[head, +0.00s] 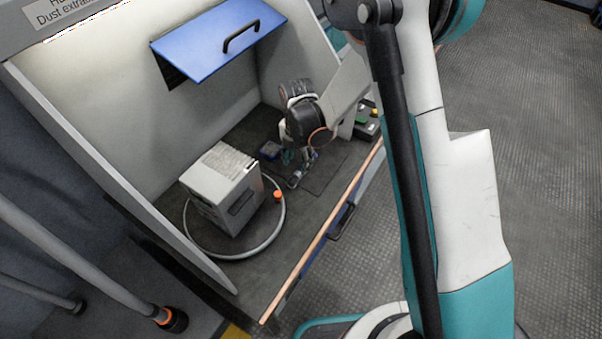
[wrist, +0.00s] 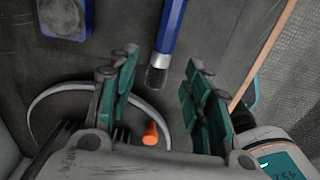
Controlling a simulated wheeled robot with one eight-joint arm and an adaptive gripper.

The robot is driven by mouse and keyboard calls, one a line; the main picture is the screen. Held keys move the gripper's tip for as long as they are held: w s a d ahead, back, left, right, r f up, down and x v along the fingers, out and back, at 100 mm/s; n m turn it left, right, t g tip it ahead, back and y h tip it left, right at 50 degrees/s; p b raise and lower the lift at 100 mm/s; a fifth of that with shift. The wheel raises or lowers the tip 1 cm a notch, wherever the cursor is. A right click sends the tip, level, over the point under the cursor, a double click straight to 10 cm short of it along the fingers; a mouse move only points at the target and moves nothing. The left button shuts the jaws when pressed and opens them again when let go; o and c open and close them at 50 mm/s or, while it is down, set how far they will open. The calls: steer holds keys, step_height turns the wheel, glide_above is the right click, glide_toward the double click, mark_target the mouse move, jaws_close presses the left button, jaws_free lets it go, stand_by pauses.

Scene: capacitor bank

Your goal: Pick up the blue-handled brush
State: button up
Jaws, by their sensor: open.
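The brush (wrist: 167,35) shows in the wrist view, with a blue handle running out of the top edge and a metal ferrule and dark bristles pointing down the picture. My gripper (wrist: 160,78) is open, with one teal-padded finger on each side of the brush's bristle end. Nothing is held, and I cannot tell how far above the brush the fingers are. In the head view my gripper (head: 297,162) is low over the cabinet floor, and the wrist and fingers hide most of the brush there.
A blue block (wrist: 65,18) lies left of the brush; it also shows in the head view (head: 270,150). A grey box (head: 222,185) stands inside a looped grey hose (head: 283,222) with an orange plug (wrist: 150,133). A copper-coloured edge (head: 322,243) borders the floor. A blue flap (head: 215,45) hangs above.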

mark_target(292, 181)
steer(key=shift+w+d+f+b, duration=0.2)
steer(key=shift+f+b, duration=0.45)
steer(key=shift+f, duration=0.9)
steer(key=shift+w+d+f+b, duration=0.15)
steer(key=shift+f+b, duration=0.45)
steer(key=shift+f, duration=0.9)
steer(key=shift+s, duration=0.1)
jaws_close()
